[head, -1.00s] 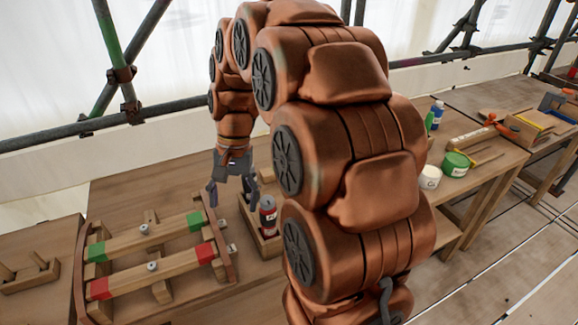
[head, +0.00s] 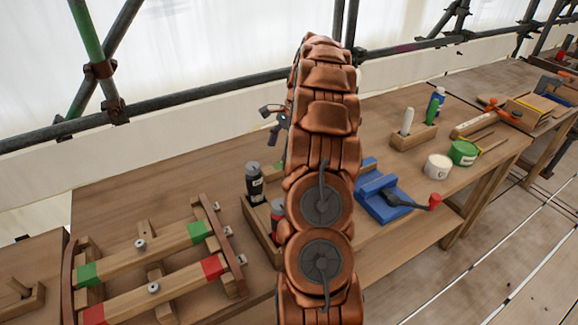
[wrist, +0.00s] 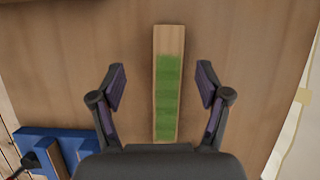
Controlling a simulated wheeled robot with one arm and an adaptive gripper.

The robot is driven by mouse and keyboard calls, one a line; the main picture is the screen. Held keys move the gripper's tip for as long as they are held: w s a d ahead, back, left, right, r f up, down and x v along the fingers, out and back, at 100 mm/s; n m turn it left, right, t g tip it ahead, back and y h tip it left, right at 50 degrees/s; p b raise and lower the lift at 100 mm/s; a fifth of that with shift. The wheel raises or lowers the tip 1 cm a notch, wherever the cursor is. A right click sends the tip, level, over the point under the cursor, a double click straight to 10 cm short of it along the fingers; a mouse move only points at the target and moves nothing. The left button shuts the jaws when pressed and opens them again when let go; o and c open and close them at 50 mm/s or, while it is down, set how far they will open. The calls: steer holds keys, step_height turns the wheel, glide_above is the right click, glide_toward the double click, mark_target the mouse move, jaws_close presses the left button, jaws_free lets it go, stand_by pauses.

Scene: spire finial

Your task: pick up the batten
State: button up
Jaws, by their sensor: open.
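The batten (wrist: 168,125) is a narrow wooden strip with a long green painted stretch and a bare wood end. In the wrist view it lies on the wooden bench top, between the two fingers of my gripper (wrist: 162,78). The fingers are open, one on each side, with a gap to the batten on both sides. Its near end reaches the gripper's palm edge in the picture. In the head view my gripper (head: 274,122) is partly hidden behind my arm. A small green patch beside the arm there may be the batten; the rest is hidden.
A blue vise (head: 372,198) stands right of my arm; it also shows in the wrist view (wrist: 60,143). A wooden tray (head: 262,232) with dark and red bottles is left of the arm. A frame with green and red-marked bars (head: 150,258) stands further left.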

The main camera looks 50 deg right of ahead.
mark_target(275, 167)
steer(key=shift+w+d+f+m, duration=0.1)
steer(key=shift+d+f+m, duration=0.2)
steer(key=shift+d+f, duration=0.65)
steer(key=shift+w+p+x, duration=0.2)
steer(key=shift+p+x, duration=0.95)
steer(key=shift+x, duration=2.5)
steer(key=shift+a+f, duration=0.1)
steer(key=shift+a, duration=0.1)
steer(key=shift+f, duration=0.25)
steer(key=shift+c, duration=0.4)
jaws_close()
step_height(275, 167, up, 19)
steer(key=b, duration=0.3)
steer(key=shift+f, duration=0.2)
